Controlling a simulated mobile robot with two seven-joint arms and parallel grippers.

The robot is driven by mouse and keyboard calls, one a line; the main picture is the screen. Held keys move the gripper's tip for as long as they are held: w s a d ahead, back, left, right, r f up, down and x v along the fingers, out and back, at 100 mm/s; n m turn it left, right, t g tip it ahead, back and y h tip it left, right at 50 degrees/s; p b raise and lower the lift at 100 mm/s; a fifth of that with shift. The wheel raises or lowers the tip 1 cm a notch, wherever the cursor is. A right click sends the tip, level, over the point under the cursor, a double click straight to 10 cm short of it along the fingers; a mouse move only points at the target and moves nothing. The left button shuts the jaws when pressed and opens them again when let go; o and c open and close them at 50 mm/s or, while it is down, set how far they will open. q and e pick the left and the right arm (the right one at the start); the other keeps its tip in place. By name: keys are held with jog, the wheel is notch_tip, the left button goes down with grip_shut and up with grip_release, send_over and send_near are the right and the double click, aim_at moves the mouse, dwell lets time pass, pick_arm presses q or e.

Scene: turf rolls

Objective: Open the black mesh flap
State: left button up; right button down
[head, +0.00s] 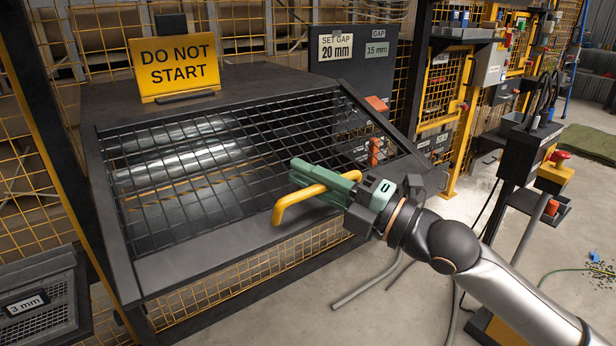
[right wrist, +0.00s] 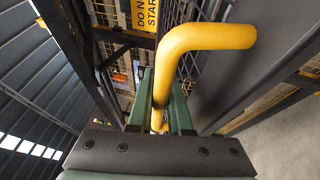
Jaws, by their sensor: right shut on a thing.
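The black mesh flap (head: 205,226) lies sloping over the front of the dark machine in the head view, lying down over its opening. Metallic rollers (head: 185,150) show through the mesh. A yellow handle (head: 288,207) is fixed to the flap's lower front bar. My right gripper (head: 318,180), with green fingers, reaches in from the right and is shut on the handle. In the right wrist view the yellow handle (right wrist: 205,38) runs between the green fingers (right wrist: 160,110). My left gripper is not in view.
A yellow "DO NOT START" sign (head: 175,66) stands on the machine top. A gap board (head: 355,52) stands behind the flap at right. A control post (head: 525,150) stands at right. A "3 mm" mesh panel (head: 38,305) is at lower left.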

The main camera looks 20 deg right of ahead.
jog(key=c, duration=0.8)
grip_release()
jog(key=shift+c, duration=0.2)
jog(key=shift+s+d+f, duration=0.2)
jog(key=shift+s+d, duration=0.15)
jog(key=shift+d, duration=0.05)
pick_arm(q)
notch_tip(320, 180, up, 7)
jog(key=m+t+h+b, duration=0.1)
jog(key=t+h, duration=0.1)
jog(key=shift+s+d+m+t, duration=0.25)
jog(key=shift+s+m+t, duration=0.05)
pick_arm(e)
jog(key=v, duration=1.1)
jog(key=shift+s, duration=0.2)
